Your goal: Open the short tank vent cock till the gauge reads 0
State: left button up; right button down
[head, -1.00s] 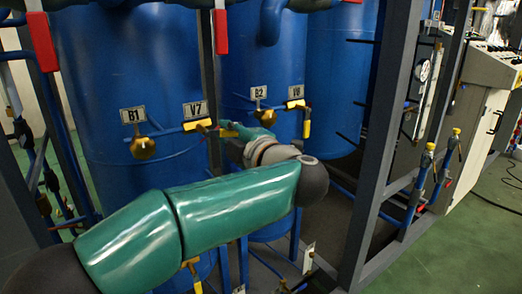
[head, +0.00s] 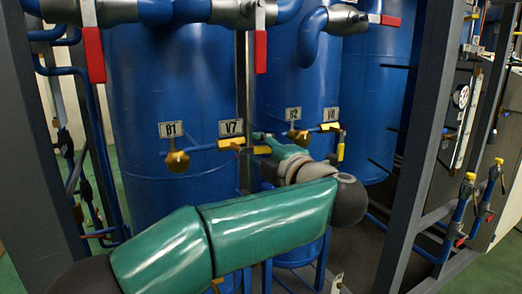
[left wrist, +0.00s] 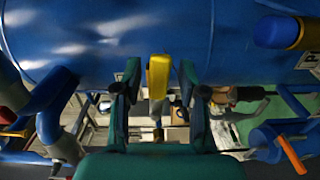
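The cock by the V7 tag (head: 231,127) has a yellow handle (head: 232,143) on a blue pipe in front of the left blue tank. The cock by the V8 tag (head: 332,115) has a yellow handle hanging down (head: 340,151). My left gripper (head: 260,139) is just right of the V7 cock. In the left wrist view my left gripper (left wrist: 160,82) is open, with a yellow handle (left wrist: 158,76) between its fingers and gaps on both sides. My right gripper is not in view.
Brass-coloured valves sit under the B1 tag (head: 171,129) and beside the B2 tag (head: 293,114). Red-handled valves (head: 93,56) hang above. A dark frame post (head: 420,130) stands right of the tanks. An orange handle (left wrist: 291,154) shows in the left wrist view.

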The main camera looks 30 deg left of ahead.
pick_arm(q)
jog(key=shift+r, duration=0.1)
jog(key=shift+s+d, duration=0.15)
jog(key=shift+d, duration=0.3)
jog(key=v, duration=1.1)
